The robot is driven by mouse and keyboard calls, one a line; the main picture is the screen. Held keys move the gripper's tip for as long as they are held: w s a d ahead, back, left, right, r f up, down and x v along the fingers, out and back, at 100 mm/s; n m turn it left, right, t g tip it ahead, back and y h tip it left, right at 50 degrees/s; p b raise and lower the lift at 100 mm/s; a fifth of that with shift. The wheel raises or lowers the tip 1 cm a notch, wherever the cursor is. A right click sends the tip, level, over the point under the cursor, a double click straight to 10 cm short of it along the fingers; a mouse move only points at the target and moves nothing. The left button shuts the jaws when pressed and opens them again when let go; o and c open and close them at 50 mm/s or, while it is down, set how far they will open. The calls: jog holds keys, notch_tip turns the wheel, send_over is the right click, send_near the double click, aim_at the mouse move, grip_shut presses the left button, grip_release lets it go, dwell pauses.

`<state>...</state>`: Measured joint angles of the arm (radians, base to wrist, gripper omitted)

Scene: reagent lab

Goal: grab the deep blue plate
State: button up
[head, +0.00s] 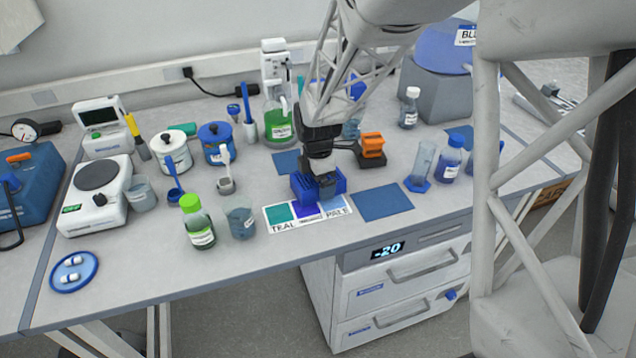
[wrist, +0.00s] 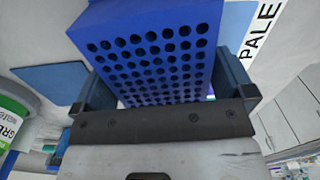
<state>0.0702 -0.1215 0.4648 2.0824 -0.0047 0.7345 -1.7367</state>
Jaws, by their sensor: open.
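The deep blue plate (head: 303,190) is a block with rows of round holes. In the head view it stands at the back edge of the colour card (head: 280,213), partly hidden by my gripper (head: 321,178). In the wrist view the plate (wrist: 150,50) fills the space between the two fingers of my gripper (wrist: 167,90). The fingers are open, one on either side of it. I cannot tell whether either finger touches it.
A flat blue mat (head: 383,202) lies right of the card. An orange-topped block (head: 372,145) stands close behind. A beaker (head: 241,222) and a green-capped bottle (head: 198,225) stand to the left. A bottle (head: 449,160) and cylinder (head: 421,165) stand to the right.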

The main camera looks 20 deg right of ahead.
jog(key=c, duration=0.7)
jog(key=shift+r, duration=0.1)
jog(key=shift+r, duration=0.7)
notch_tip(320, 180, up, 2)
jog(key=shift+r, duration=0.1)
jog(key=s, duration=1)
jog(key=s+a+r, duration=0.1)
jog(key=s, duration=0.5)
jog(key=shift+r, duration=0.1)
